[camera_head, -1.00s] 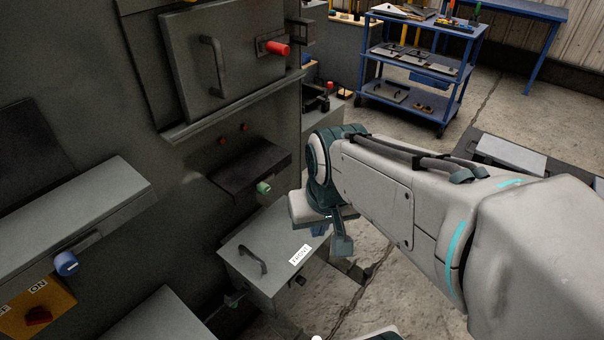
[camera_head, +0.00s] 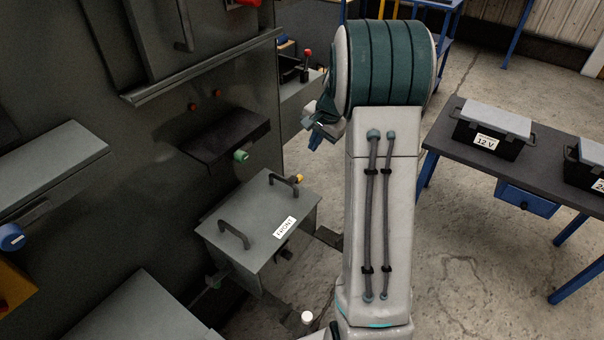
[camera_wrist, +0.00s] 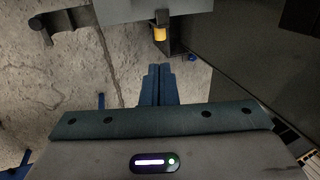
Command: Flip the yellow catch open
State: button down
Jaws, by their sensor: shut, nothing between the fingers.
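The yellow catch (camera_head: 299,179) is a small knob at the far right edge of the grey box marked FRONT (camera_head: 262,222). In the wrist view the yellow catch (camera_wrist: 160,34) hangs just beyond my fingertips, near the picture's top middle, with a gap between them. My gripper (camera_wrist: 158,70) is shut and empty, its two fingers side by side. In the head view my gripper (camera_head: 314,138) shows only partly beside my arm, above and beyond the box. Whether the catch is open or closed cannot be told.
The grey box has two dark handles (camera_head: 233,235) on top. A dark cabinet wall with a green knob (camera_head: 241,156) stands to its left. A dark table (camera_head: 455,150) with black cases stands at right. Floor between is free.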

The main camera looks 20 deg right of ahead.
aim_at(299, 176)
jog(key=shift+w+d+f, duration=0.1)
jog(key=shift+f, duration=0.1)
jog(key=x, duration=1.4)
jog(key=shift+b, duration=0.35)
jog(key=shift+w, duration=0.1)
